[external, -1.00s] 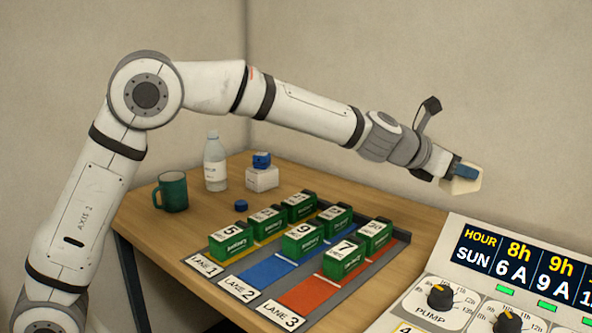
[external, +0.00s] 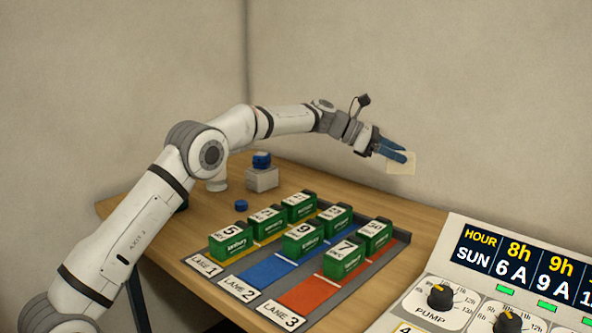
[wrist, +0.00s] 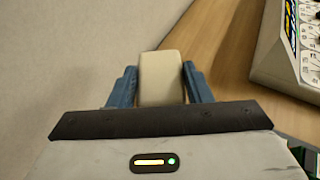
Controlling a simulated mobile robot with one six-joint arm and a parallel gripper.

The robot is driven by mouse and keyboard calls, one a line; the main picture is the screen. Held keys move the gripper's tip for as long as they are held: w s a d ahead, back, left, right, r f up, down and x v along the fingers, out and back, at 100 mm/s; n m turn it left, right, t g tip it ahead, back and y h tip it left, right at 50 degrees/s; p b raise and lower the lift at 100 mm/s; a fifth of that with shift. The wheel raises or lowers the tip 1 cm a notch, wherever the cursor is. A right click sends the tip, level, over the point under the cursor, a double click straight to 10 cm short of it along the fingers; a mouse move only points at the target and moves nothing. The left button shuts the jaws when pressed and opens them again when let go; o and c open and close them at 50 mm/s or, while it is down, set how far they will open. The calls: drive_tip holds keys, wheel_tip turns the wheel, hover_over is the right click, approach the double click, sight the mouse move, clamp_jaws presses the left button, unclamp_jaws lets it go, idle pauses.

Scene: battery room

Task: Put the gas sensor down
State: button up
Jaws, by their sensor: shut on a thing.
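My gripper (external: 394,154) has blue fingers and is shut on the gas sensor (external: 402,165), a cream-coloured block. The sensor is held in the air over the back right part of the wooden table (external: 418,220), in front of the wall. In the wrist view the sensor (wrist: 160,80) sits between the two blue fingers. Its far end points away from my gripper, with the wall and the table top beyond it. Its underside is hidden.
Several green batteries (external: 344,261) stand on the three-lane board (external: 262,291). A white box (external: 262,180) with a blue object on top and a blue cap (external: 241,205) are at the back left. A control panel (external: 500,290) fills the lower right. The table's right back looks clear.

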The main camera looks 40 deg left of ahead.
drive_tip(key=a+f, duration=0.3)
drive_tip(key=a+f+m+g+b, duration=0.1)
drive_tip(key=a+f, duration=0.2)
drive_tip(key=a+f+g+h, duration=0.1)
drive_tip(key=a+f, duration=0.2)
drive_tip(key=shift+s+m+b, duration=0.3)
drive_tip(key=shift+f, duration=2.2)
drive_tip(key=shift+d, duration=0.1)
drive_tip(key=shift+f+b, duration=0.15)
drive_tip(key=shift+b, duration=0.2)
drive_tip(key=o, duration=1.1)
